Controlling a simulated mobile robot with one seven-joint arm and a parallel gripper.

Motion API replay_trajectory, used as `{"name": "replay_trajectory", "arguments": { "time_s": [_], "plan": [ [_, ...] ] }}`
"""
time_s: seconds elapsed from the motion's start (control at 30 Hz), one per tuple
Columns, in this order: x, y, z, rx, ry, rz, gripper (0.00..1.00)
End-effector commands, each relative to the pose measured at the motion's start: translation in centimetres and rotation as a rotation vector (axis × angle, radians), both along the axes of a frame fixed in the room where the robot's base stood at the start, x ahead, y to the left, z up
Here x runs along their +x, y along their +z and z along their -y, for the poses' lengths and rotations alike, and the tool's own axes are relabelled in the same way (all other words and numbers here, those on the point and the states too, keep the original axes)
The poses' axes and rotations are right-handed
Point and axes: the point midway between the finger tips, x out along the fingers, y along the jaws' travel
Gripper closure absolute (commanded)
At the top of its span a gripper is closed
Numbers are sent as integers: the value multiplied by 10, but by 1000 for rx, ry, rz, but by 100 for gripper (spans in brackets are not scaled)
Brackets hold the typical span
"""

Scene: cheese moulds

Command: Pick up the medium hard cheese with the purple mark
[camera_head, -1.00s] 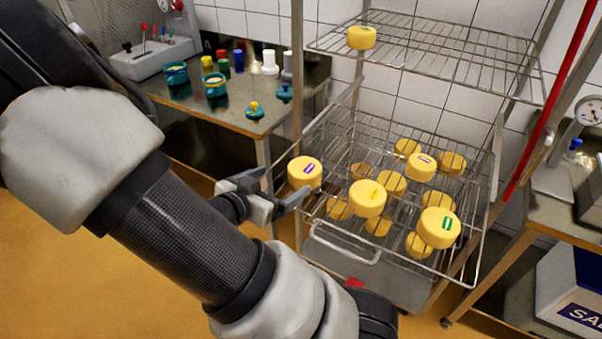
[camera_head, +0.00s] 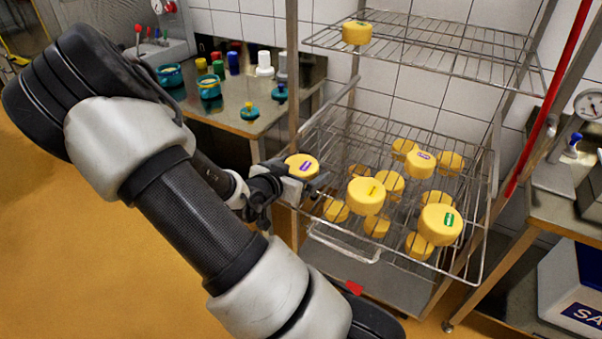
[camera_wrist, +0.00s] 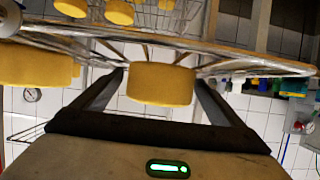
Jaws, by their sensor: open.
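A round yellow cheese with a purple mark (camera_head: 302,166) sits at the left front of the pulled-out wire shelf in the head view. Another yellow cheese with a purple mark (camera_head: 420,164), paler, stands farther back on that shelf. My gripper (camera_head: 290,188) is at the left front cheese, coming from the left. In the wrist view, a yellow cheese (camera_wrist: 160,84) shows between my two open fingers, with a gap on each side. Its mark is hidden there. I cannot tell whether either finger touches it.
The wire shelf (camera_head: 345,249) also bears cheeses with a yellow mark (camera_head: 366,196) and a green mark (camera_head: 440,224). More cheeses lie below. One cheese (camera_head: 357,32) stands on the upper rack. A metal table (camera_head: 229,112) with moulds is behind left.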

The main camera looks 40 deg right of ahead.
Motion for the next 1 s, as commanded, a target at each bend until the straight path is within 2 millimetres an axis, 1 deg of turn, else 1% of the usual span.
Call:
{"name": "replay_trajectory", "arguments": {
  "time_s": [0.17, 0.2, 0.27, 0.3, 0.43, 0.47, 0.67, 0.73, 0.87, 1.0],
  "plan": [
    [0, 0, 0, 0, 1, 0, 8],
    [0, 0, 0, 0, 1, 0, 12],
    [0, 0, 0, 0, 1, 0, 22],
    [0, 0, 0, 0, 1, 0, 29],
    [0, 0, 0, 0, 0, 0, 50],
    [0, 0, 0, 0, 1, 0, 52],
    [0, 1, 0, 0, 1, 2, 52],
    [1, 5, 0, -1, 0, 3, 52],
    [1, 25, -1, 0, 0, 6, 52],
    [1, 55, -1, 2, 0, 7, 52]
  ]
}}
